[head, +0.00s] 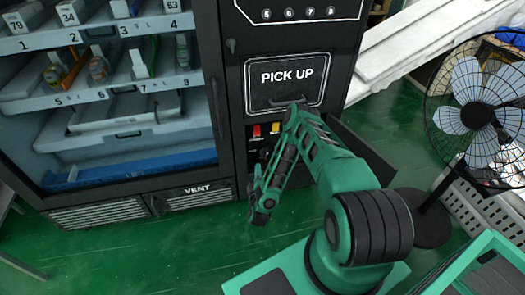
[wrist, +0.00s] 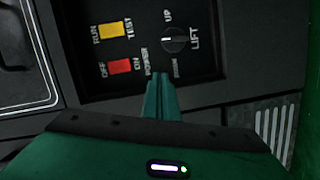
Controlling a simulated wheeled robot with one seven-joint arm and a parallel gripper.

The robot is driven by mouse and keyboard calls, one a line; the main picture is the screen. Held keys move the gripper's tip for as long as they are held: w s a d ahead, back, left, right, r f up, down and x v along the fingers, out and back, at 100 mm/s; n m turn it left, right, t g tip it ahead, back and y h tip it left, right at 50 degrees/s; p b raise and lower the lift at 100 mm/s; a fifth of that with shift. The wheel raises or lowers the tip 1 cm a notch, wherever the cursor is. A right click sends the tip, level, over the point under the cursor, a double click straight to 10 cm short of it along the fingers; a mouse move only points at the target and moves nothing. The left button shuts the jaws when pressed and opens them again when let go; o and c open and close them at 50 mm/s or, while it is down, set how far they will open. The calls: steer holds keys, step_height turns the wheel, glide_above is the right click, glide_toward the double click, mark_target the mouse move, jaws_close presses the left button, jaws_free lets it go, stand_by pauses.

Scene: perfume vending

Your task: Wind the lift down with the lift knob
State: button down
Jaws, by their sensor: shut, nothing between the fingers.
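The lift knob (wrist: 172,42) is a small round dark dial with a pale mark across it. It sits on the black control panel between the UP label above and the DOWN label below, in the wrist view, with LIFT written beside it. I cannot tell its exact setting. My gripper (wrist: 161,77) is shut and empty, its green fingers together. In the picture the fingertips are just below and left of the knob, near the DOWN label; the knob is not covered. Whether they touch the panel is unclear. In the head view my arm partly hides the panel.
A red power switch (wrist: 120,66) and a yellow run/test switch (wrist: 111,31) sit left of the knob. The PICK UP hatch (head: 288,84) is above the panel. The vending cabinet's glass front (head: 120,110) is left; a fan (head: 482,105) stands right.

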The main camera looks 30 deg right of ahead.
mark_target(266, 149)
steer(key=x, duration=0.3)
steer(key=d+x, duration=0.1)
steer(key=x, duration=0.3)
steer(key=s+d+x, duration=0.1)
steer(key=x, duration=0.3)
steer(key=shift+w+f, duration=0.1)
steer(key=shift+f, duration=0.3)
steer(key=shift+s+d+f, duration=0.1)
steer(key=shift+s+d, duration=0.05)
steer(key=shift+d, duration=0.25)
steer(key=shift+s+d+f, duration=0.1)
steer(key=shift+d, duration=0.35)
steer(key=shift+d, duration=0.1)
